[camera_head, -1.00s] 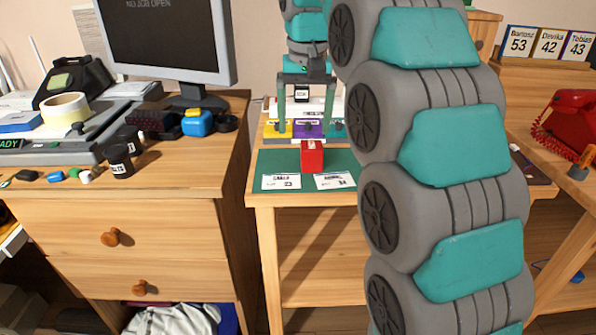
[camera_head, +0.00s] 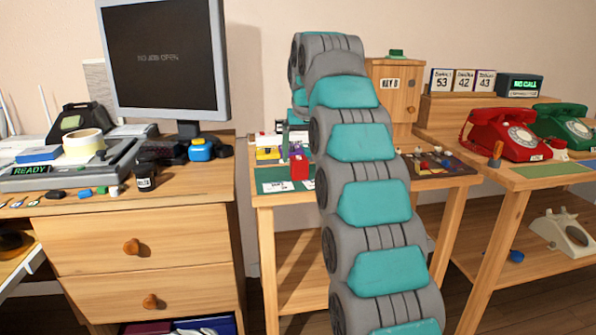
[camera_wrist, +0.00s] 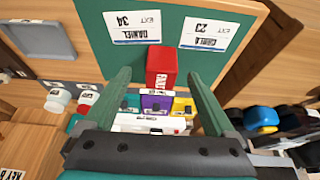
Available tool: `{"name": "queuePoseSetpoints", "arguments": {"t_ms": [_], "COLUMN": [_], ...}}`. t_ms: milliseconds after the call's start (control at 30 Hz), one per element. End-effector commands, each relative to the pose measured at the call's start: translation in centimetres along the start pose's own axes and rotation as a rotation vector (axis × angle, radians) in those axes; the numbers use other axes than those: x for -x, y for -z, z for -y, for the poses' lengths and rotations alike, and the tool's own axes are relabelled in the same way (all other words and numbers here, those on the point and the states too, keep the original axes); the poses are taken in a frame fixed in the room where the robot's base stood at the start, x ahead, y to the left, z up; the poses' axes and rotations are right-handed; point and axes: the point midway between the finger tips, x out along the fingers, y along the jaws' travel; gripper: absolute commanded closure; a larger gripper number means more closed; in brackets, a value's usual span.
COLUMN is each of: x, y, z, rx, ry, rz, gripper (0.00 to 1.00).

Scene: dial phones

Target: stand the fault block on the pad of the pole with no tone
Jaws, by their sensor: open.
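The red fault block (camera_wrist: 161,68) stands on the green mat (camera_wrist: 97,38), with white lettering on its near side. It also shows in the head view (camera_head: 299,168), beside my arm. My gripper (camera_wrist: 160,75) is open, with its two green fingers on either side of the block in the wrist view. I cannot tell whether the fingertips reach down around it. Two name cards lie on the mat beyond the block, one reading 34 (camera_wrist: 132,27) and one reading 23 (camera_wrist: 208,34). I cannot tell which pole has no tone.
Yellow, purple (camera_wrist: 156,102) and teal blocks stand in a row close to the red block. My arm hides part of this table in the head view. A monitor (camera_head: 165,60) stands on the left desk. Red (camera_head: 505,134) and green (camera_head: 565,125) dial phones stand at the right.

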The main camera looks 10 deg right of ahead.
Motion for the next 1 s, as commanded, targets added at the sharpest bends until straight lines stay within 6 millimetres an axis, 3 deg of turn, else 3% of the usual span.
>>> {"name": "queuePoseSetpoints", "arguments": {"t_ms": [167, 500, 767, 1000], "x": [-1.0, -5.2, -5.6, -5.6], "y": [0.2, 0.8, 0.9, 0.9], "z": [0.1, 0.3, 0.3, 0.3], "rx": [0.000, -0.001, 0.000, 0.000], "ry": [0.000, 0.000, 0.000, 0.000], "rz": [0.002, 0.005, 0.002, 0.002], "gripper": [0.10, 0.10, 0.10, 0.35]}}
